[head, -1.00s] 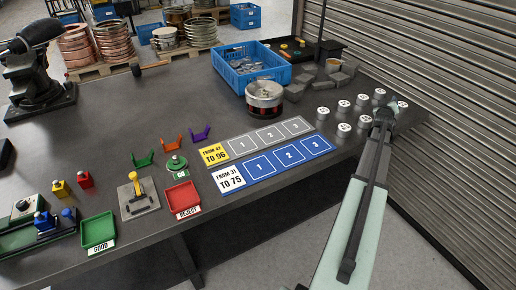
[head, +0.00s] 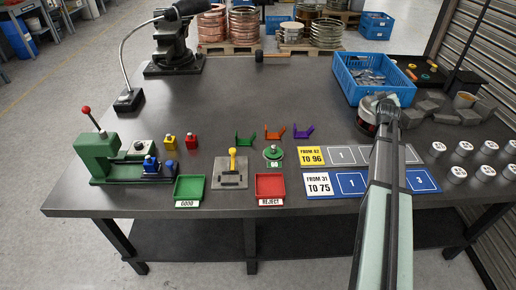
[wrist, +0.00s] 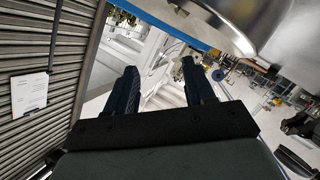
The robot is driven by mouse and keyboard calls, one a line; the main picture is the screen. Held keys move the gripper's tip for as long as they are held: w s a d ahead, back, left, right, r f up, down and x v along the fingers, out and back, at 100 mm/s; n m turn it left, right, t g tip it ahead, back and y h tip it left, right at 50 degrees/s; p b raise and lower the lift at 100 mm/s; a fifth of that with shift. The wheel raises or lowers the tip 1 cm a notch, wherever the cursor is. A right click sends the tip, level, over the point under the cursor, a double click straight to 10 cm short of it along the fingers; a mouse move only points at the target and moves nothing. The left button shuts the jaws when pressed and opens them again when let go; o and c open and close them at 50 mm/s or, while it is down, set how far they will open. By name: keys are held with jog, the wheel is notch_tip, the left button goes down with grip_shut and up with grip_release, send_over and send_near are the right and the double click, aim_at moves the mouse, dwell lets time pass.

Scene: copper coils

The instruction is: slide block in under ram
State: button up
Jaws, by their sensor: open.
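A green press (head: 96,153) with a red-knobbed lever stands at the left end of the table in the head view. Its ram is too small to make out clearly. A blue block (head: 151,166) with a knob on top sits on or beside the press's low bed, to the right of the upright body. A yellow block (head: 170,142) and a red block (head: 192,143) stand behind and to its right. My gripper (head: 388,106) is far to the right, over the table near a round metal tin. In the wrist view my gripper (wrist: 160,75) has its fingers apart with nothing between them.
A green tray (head: 190,189), a yellow-handled plate (head: 231,170) and a red reject tray (head: 270,187) line the front edge. Coloured cradles (head: 274,133) stand behind. A black lamp (head: 128,100) is behind the press. A blue crate (head: 350,90) is at back right.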

jog(key=w+a+n+g+y, duration=0.1)
jog(key=w+a+n+y, duration=0.2)
jog(key=a, duration=2)
notch_tip(320, 180, up, 3)
jog(key=n+g+y, duration=0.3)
jog(key=g+y, duration=0.3)
jog(key=g, duration=0.4)
send_over(169, 163)
jog(key=s+d, duration=0.4)
jog(key=x, duration=1.4)
jog(key=shift+a+r, duration=0.1)
grip_shut()
